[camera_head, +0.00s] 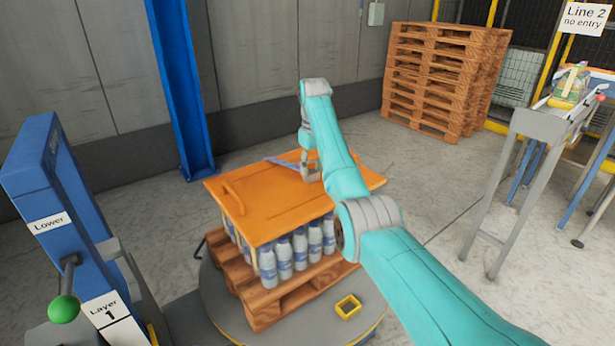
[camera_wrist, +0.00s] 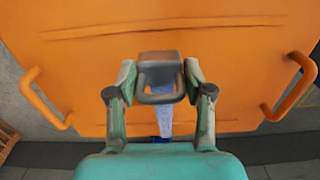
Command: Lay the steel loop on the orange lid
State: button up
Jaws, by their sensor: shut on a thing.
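The orange lid (camera_head: 265,205) lies flat on top of a block of bottles and fills most of the wrist view (camera_wrist: 75,75). My gripper (camera_head: 311,170) is over the lid's far right part. In the wrist view my gripper (camera_wrist: 159,72) is shut on the grey steel loop (camera_wrist: 160,99), which sits between its two fingers against the orange background. A pale blue strip (camera_wrist: 165,120) shows through and below the loop; in the head view a blue strip (camera_head: 284,162) runs leftward from beside the gripper. I cannot tell whether the loop touches the lid.
The lid has raised orange handles (camera_head: 233,197). Bottles (camera_head: 285,256) stand beneath it on a wooden pallet (camera_head: 290,297) on a round turntable. A blue post (camera_head: 184,90), a blue control stand (camera_head: 45,190) and a conveyor (camera_head: 545,122) stand around. A yellow square ring (camera_head: 348,306) lies in front.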

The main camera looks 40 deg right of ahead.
aim_at(313, 172)
jog(key=shift+f, duration=1.9)
jog(key=o, duration=1.4)
jog(key=shift+f, duration=0.15)
notch_tip(313, 172, up, 12)
jog(key=shift+r, duration=0.15)
